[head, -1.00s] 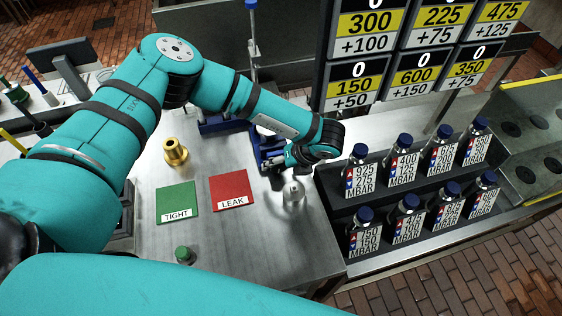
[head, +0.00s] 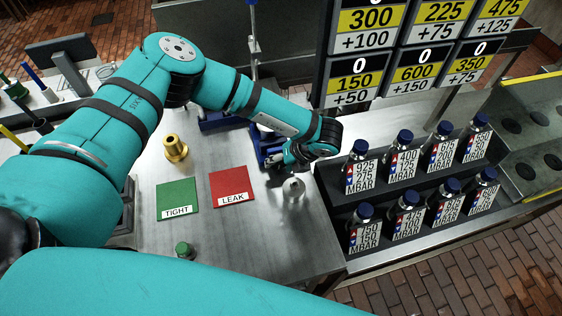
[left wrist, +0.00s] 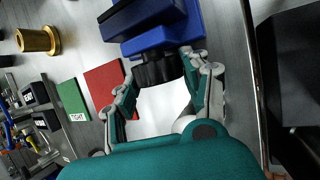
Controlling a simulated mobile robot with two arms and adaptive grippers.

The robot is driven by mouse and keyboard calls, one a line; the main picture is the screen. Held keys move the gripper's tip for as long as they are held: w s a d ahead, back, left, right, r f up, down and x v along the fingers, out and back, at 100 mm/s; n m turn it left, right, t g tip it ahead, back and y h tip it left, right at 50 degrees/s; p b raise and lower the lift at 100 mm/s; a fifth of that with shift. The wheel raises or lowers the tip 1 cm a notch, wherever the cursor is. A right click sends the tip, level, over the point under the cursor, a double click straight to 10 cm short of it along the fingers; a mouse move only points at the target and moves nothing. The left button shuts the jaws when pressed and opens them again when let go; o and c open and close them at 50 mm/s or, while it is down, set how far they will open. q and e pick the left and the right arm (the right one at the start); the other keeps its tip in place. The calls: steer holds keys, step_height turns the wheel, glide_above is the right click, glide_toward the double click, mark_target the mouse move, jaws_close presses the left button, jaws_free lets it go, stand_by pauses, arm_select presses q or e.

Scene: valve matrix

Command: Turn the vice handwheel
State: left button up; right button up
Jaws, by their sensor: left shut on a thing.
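The blue vice (head: 266,143) stands on the steel bench, partly hidden behind my left wrist. It also shows in the left wrist view (left wrist: 152,38), with its dark ribbed handwheel (left wrist: 158,70) facing my gripper. My left gripper (left wrist: 160,74) has a finger on either side of the handwheel and is shut on it. In the head view my left gripper (head: 293,158) is at the near side of the vice, and its fingers are mostly hidden by the wrist. My right gripper is out of view.
A brass fitting (head: 175,149), a green TIGHT mat (head: 177,196) and a red LEAK mat (head: 231,184) are to the left. A pale rounded piece (head: 293,188) sits just below the gripper. Black racks (head: 400,187) with several labelled bottles stand right, under number boards (head: 412,45).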

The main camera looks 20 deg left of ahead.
arm_select(q)
steer(key=y+b, duration=0.1)
steer(key=g+b, duration=0.1)
steer(key=b, duration=0.1)
steer(key=shift+w+d+f+y, duration=0.1)
steer(key=shift+w+f+y, duration=0.05)
steer(key=shift+f+y, duration=0.25)
steer(key=shift+r+m+b, duration=0.3)
steer(key=shift+b, duration=0.25)
steer(key=shift+r, duration=0.1)
steer(key=o, duration=1.2)
